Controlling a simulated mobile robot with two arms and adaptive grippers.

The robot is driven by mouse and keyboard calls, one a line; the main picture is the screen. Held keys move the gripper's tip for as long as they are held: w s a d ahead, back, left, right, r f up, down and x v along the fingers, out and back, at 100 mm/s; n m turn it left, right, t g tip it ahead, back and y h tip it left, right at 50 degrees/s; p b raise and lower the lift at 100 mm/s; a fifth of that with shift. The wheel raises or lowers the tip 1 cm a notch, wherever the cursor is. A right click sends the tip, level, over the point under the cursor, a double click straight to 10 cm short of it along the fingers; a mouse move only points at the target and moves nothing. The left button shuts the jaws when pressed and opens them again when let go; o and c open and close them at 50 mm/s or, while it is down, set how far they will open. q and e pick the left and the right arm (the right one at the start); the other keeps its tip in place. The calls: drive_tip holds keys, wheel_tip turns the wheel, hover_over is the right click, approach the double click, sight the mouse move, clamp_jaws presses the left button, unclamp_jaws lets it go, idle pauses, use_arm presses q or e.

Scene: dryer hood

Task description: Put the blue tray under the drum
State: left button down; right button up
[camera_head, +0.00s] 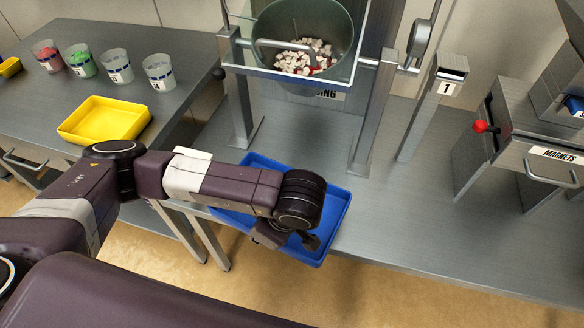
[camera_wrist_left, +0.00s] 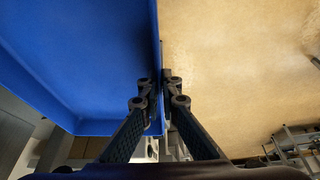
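The blue tray (camera_head: 337,212) lies at the front edge of the metal bench, partly over the edge, below and in front of the drum. My left arm crosses over it and hides its middle. My left gripper (camera_head: 303,243) is at the tray's near side. In the left wrist view, the fingertips (camera_wrist_left: 163,82) close on both sides of the wall of the blue tray (camera_wrist_left: 75,50). The grey-green drum (camera_head: 335,20) holds white and red pieces and hangs in a frame behind a clear pane. My right gripper is not in view.
Metal posts (camera_head: 372,115) stand on both sides below the drum, with bare bench between them. A post marked 1 (camera_head: 432,105) and a magnets unit with a red knob (camera_head: 480,126) stand right. A yellow tray (camera_head: 103,118) and several cups are on the left table.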

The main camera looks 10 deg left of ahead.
use_arm(q)
drive_tip(key=w+b, duration=0.1)
drive_tip(key=w, duration=0.4)
drive_tip(key=w+f+n+b, duration=0.1)
drive_tip(key=w, duration=0.4)
drive_tip(key=w+n+b, duration=0.1)
drive_tip(key=w, duration=0.4)
drive_tip(key=shift+d+f+g+b, duration=0.25)
drive_tip(key=shift+d+g+b, duration=0.1)
drive_tip(key=shift+g, duration=0.05)
drive_tip(key=shift+w, duration=0.4)
drive_tip(key=f+b, duration=0.2)
drive_tip(key=f, duration=0.1)
drive_tip(key=shift+w+f, duration=0.2)
drive_tip(key=shift+f, duration=0.05)
drive_tip(key=shift+r, duration=0.1)
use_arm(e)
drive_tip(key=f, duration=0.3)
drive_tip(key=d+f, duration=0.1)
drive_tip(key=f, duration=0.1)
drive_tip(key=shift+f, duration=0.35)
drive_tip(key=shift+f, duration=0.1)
